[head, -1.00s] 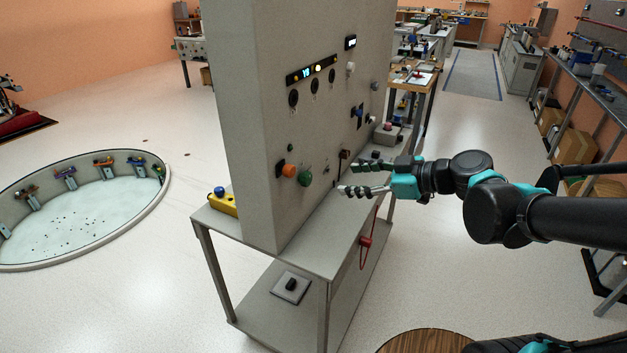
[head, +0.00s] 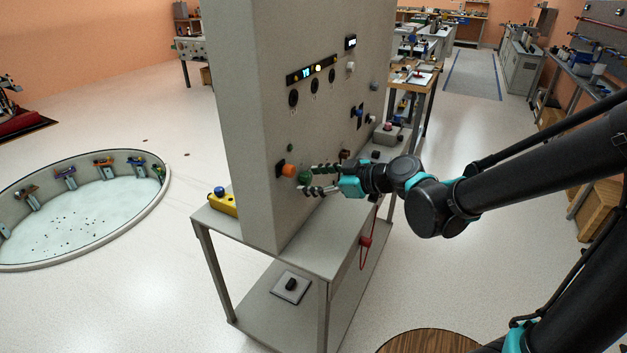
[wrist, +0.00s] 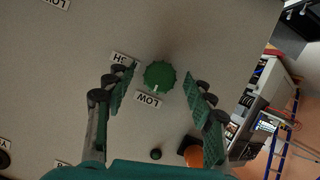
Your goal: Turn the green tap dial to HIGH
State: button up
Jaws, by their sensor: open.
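The green tap dial (wrist: 159,75) is a knurled round knob on the grey panel. In the wrist view a pale pointer mark on it points toward the LOW label (wrist: 148,100). Another label (wrist: 124,59), partly hidden by a finger and seemingly reading HIGH, lies up and left of the dial. My gripper (wrist: 160,93) is open, with one finger on each side of the dial and gaps showing. In the head view my gripper (head: 308,179) is at the panel and partly covers the green dial (head: 305,175).
An orange knob (head: 289,170) sits just left of the green dial. A small green button (head: 290,147) is above it. The panel stands on a grey cart (head: 318,262), with a yellow box (head: 222,202) on its left. A red cable hangs from a red handle (head: 365,241).

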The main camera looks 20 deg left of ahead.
jog(key=shift+a, duration=0.15)
jog(key=c, duration=1.2)
jog(key=shift+o, duration=0.2)
